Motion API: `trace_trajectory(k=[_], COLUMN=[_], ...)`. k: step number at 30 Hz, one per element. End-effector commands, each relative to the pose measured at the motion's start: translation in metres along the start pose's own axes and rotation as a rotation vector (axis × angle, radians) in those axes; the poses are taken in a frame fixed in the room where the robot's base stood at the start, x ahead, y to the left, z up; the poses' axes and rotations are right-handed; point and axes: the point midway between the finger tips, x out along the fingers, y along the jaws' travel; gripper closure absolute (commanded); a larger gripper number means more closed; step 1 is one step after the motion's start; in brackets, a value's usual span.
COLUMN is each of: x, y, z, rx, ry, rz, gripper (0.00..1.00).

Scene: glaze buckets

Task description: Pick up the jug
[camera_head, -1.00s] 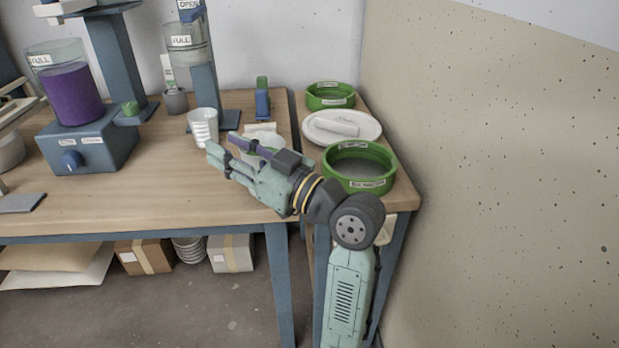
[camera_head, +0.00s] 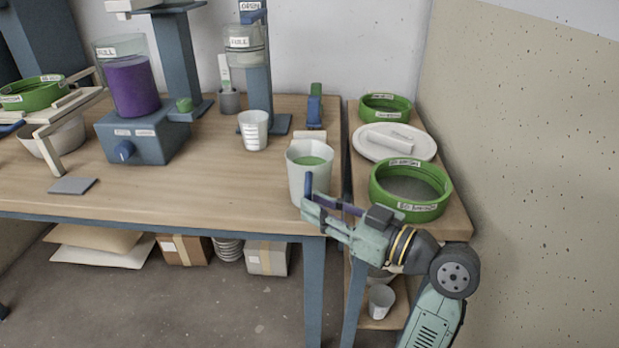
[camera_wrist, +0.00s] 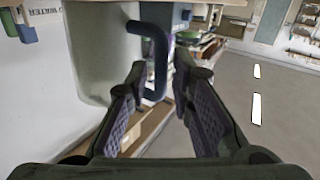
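The jug (camera_head: 304,168) is a white vessel holding green liquid, standing upright near the table's front right corner. Its blue handle (camera_head: 308,186) faces the front. My gripper (camera_head: 322,205) is right at the handle, at the table edge. In the wrist view the pale jug wall (camera_wrist: 100,50) fills the left side. The blue handle (camera_wrist: 160,50) reaches down between the two fingertips of my gripper (camera_wrist: 160,78). The fingers are spread, with gaps visible beside the handle, so they are open and not closed on it.
A white measuring cup (camera_head: 254,130) stands behind and left of the jug. A blue device with a purple-filled vessel (camera_head: 133,88) is further left. Green sieves (camera_head: 412,208) and a white plate (camera_head: 372,148) sit on the right side table. A wall bounds the right.

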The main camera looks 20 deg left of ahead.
Motion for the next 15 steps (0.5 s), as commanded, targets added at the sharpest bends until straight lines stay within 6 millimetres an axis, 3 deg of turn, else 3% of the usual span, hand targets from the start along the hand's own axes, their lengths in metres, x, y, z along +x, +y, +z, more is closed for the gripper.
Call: trace_trajectory(k=[6,15], x=[0.026,0.028], y=[-0.001,-0.001], z=[-0.002,-0.001], rx=[0.001,0.0], ry=[-0.001,0.0], rz=[-0.002,0.0], gripper=[0.79,0.81])
